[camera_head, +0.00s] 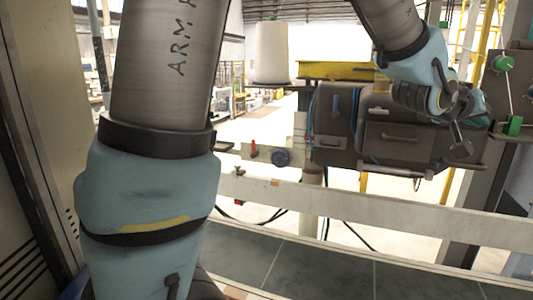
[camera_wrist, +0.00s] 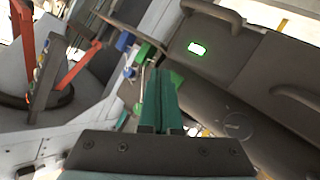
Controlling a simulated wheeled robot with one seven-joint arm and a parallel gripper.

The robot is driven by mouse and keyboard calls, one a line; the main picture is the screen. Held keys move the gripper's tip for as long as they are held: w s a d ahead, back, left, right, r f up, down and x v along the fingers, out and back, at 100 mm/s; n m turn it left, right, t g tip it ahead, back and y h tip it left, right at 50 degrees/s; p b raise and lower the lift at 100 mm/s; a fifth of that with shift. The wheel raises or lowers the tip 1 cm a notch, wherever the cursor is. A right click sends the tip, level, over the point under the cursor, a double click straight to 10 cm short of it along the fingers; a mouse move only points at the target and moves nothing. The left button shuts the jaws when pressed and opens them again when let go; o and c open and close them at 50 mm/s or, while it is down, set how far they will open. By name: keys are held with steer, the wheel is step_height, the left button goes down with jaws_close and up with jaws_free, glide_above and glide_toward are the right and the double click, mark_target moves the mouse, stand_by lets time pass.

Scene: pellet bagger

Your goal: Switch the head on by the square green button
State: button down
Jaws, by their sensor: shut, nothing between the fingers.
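My gripper (camera_head: 460,148) is in front of the dark machine head (camera_head: 395,140), left of that block. In the wrist view my gripper's green fingers (camera_wrist: 160,75) are shut together with nothing between them. A bright green lit rectangle (camera_wrist: 197,48) shows on the dark casing right of the fingertips and apart from them in the picture. Small green parts show just behind the fingertips, partly hidden. I cannot tell whether the fingers touch anything.
A round green knob (camera_head: 505,63) is above the green block. A pale rail (camera_head: 350,205) crosses below the machine head. A white cylinder (camera_head: 272,52) stands behind. In the wrist view, red bars (camera_wrist: 75,68) are at left and a dark handle (camera_wrist: 213,14) at the top.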

steer(key=s+a+b, duration=0.2)
steer(key=s+b, duration=0.1)
steer(key=s, duration=0.2)
steer(key=shift+s+b, duration=0.3)
steer(key=shift+b, duration=0.1)
steer(key=shift+a, duration=0.1)
